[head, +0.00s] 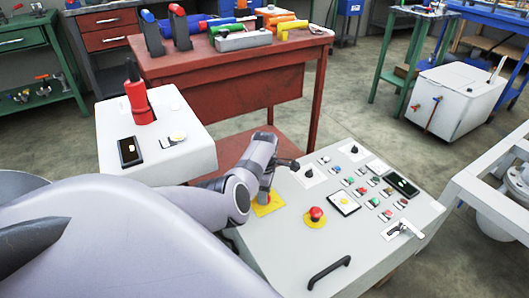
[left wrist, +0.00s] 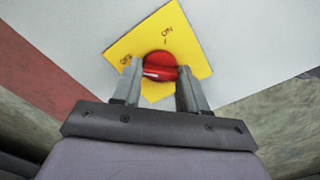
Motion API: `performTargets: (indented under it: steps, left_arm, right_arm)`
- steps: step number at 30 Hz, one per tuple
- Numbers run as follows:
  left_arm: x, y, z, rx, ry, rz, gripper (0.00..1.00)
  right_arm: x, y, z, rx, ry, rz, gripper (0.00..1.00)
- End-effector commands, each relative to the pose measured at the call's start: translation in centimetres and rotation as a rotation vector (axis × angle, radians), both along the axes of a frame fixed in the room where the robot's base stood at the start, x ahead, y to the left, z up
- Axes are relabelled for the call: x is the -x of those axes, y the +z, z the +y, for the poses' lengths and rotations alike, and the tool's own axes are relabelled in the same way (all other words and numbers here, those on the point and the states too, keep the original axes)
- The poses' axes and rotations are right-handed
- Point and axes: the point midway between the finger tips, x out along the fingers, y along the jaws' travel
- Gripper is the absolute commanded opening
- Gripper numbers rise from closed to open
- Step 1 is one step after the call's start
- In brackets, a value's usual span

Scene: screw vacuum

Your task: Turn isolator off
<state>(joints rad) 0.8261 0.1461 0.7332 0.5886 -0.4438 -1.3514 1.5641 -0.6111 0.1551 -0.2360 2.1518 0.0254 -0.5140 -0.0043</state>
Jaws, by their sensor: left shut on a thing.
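The isolator is a red rotary knob (left wrist: 158,60) on a yellow square plate (left wrist: 184,35) in the left wrist view. The plate carries the words OFF on its left and ON at its top. In the head view the yellow plate (head: 271,207) lies at the left edge of the grey control panel (head: 270,245), and my gripper hides the knob there. My left gripper (left wrist: 160,76) is shut on the red knob, one finger on each side. A pale mark shows on the knob between the fingers; I cannot tell its exact setting.
A red emergency button (head: 316,214), a black handle (head: 329,272) and several small switches sit on the panel near my gripper. A white box (head: 190,150) with a red-and-black device (head: 138,98) stands to the left. A red workbench (head: 225,75) stands behind.

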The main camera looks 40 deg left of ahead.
Motion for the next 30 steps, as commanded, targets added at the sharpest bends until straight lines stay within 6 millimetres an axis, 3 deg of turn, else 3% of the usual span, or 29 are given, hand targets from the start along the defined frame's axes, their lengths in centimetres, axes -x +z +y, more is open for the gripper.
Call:
performTargets:
  steps: [7,8,10,20,25,30]
  left_arm:
    - [0.1,0.0,0.0,0.000,0.004,0.001,0.12]
    - [0.1,0.0,0.0,0.000,0.004,0.001,0.46]
    - [0.1,0.0,0.0,0.000,0.004,0.001,0.68]
    - [0.0,0.3,0.0,0.000,0.002,0.000,0.68]
    - [0.0,2.3,0.0,0.000,0.003,-0.001,0.68]
    - [0.0,5.0,0.0,0.000,0.003,-0.001,0.68]
  right_arm:
    - [0.0,0.0,0.0,0.000,0.000,-0.001,0.68]
    - [0.0,0.0,0.0,0.000,0.000,-0.001,0.68]
    - [0.0,0.0,0.0,-0.001,-0.001,-0.001,0.68]
    - [-0.1,0.3,0.1,-0.002,-0.001,-0.001,0.68]
    - [0.0,1.2,-0.2,-0.008,-0.010,0.005,0.68]
    - [0.3,0.7,-1.4,0.002,-0.039,0.034,0.68]
